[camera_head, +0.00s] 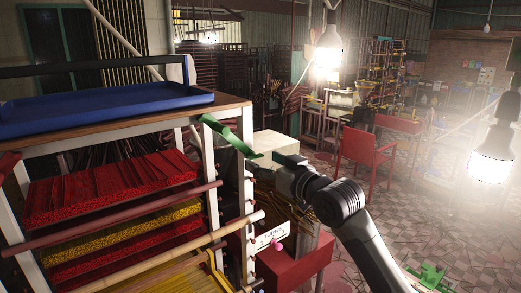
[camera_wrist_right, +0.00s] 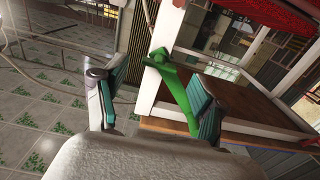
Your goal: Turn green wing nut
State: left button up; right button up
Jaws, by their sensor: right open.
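The green wing nut (camera_head: 229,136) is a long bright green piece at the right front corner of the wooden-topped rack, just under the tabletop edge. My right gripper (camera_head: 262,164) is beside it, below and to its right, with the arm coming in from the lower right. In the right wrist view, the green wing nut (camera_wrist_right: 176,80) shows between and beyond the two spread fingers of my right gripper (camera_wrist_right: 150,84). The fingers are open and hold nothing. I cannot tell how close they are in depth. My left gripper is not in view.
A blue tray (camera_head: 110,109) lies on the wooden tabletop (camera_head: 232,105). Red and yellow incense bundles (camera_head: 110,187) fill the shelves below. Rods stick out at the rack's front. A red chair (camera_head: 366,150) and lit bulbs (camera_head: 493,155) are to the right.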

aim_at(255, 156)
jog(key=shift+p+x, duration=0.3)
jog(key=shift+x, duration=0.8)
jog(key=c, duration=1.1)
jog(key=shift+c, duration=0.2)
